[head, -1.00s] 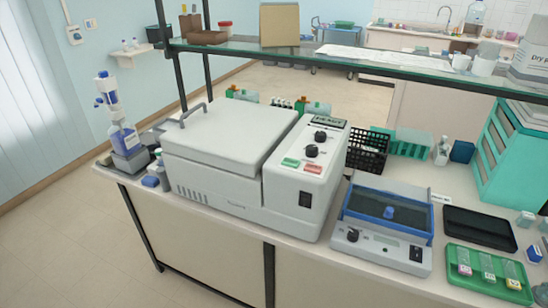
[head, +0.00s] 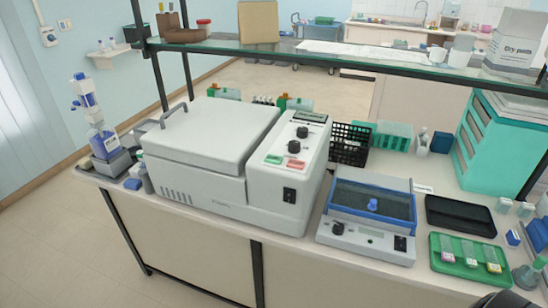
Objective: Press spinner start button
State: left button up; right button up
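A large white lidded machine (head: 215,165) stands on the bench in the head view. Its sloped right-hand panel carries a green button (head: 273,159), a red button (head: 295,163), two black knobs and a dark display (head: 310,117). A black switch (head: 290,195) is on its front face. The lid (head: 210,128) is closed. To its right is a smaller blue-framed device (head: 372,206) with a knob (head: 337,229) and a switch (head: 400,243). I cannot read which one is labelled as the spinner. Neither of my grippers shows, and nothing touches the green button.
A glass shelf (head: 330,55) on dark posts crosses above and behind the machines. A black basket (head: 350,143), a black tray (head: 460,215) and a green slide tray (head: 468,272) stand to the right. A blue-and-white bottle dispenser (head: 98,130) stands at the left end.

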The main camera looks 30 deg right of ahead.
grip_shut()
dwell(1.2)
